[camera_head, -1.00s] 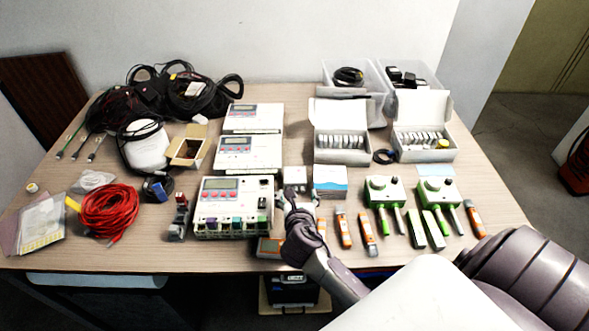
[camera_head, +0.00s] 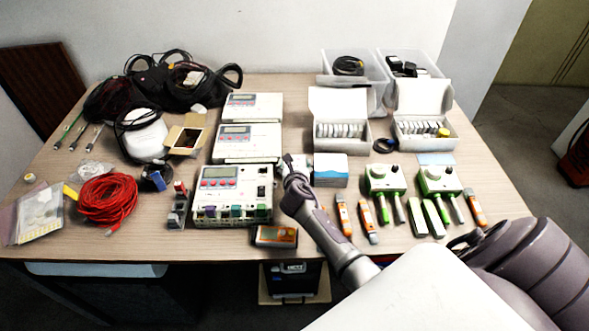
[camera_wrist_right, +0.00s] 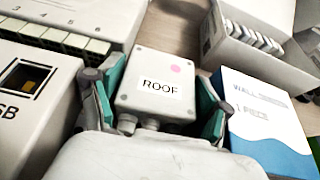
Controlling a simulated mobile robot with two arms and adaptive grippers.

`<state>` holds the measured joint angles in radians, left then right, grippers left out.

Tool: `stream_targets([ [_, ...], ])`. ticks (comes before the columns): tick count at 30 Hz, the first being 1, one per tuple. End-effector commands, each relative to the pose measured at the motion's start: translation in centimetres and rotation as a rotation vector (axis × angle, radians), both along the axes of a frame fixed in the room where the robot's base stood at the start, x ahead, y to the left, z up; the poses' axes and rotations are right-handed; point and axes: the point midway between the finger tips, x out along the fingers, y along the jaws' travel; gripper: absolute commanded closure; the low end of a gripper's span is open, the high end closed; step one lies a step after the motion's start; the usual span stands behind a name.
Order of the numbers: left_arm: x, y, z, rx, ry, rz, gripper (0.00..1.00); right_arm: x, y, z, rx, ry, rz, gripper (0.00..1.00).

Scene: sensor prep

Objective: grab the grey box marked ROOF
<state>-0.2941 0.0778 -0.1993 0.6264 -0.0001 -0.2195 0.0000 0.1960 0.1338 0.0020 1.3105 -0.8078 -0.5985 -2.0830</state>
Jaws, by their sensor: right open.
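The grey box marked ROOF (camera_wrist_right: 158,82) shows in the right wrist view, with a pink dot on its lid and cable glands at its near end. My right gripper (camera_wrist_right: 158,92) is open, with one green-padded finger on each side of the box. I cannot tell whether the pads touch it. In the head view my right gripper (camera_head: 291,166) is over the box's place, between the white instruments and the blue-and-white carton, and the box is mostly hidden. My left gripper is not in view.
A white instrument (camera_head: 233,193) stands close on the left, and a blue-and-white carton (camera_head: 330,171) close on the right. Open white boxes (camera_head: 340,146) stand behind. Green-and-white devices (camera_head: 385,178) and orange tools (camera_head: 343,217) lie to the right.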

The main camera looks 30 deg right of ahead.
Motion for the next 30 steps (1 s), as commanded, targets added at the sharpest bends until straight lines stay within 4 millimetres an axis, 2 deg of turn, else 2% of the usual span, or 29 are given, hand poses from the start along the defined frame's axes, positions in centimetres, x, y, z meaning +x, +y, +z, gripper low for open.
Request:
stream_targets([
  [7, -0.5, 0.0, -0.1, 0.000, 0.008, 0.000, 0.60, 0.2, -0.1, -0.1, 0.000, 0.000, 0.001, 0.22],
  [15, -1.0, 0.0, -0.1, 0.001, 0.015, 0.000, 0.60, 0.1, -0.1, -0.1, 0.000, 0.000, 0.001, 0.67],
  [25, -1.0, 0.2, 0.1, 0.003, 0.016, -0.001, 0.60, 0.2, -0.1, 0.4, 0.000, -0.002, 0.001, 0.68],
  [30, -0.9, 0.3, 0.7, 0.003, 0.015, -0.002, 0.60, 0.2, -0.1, 2.2, -0.002, -0.004, 0.001, 0.68],
])
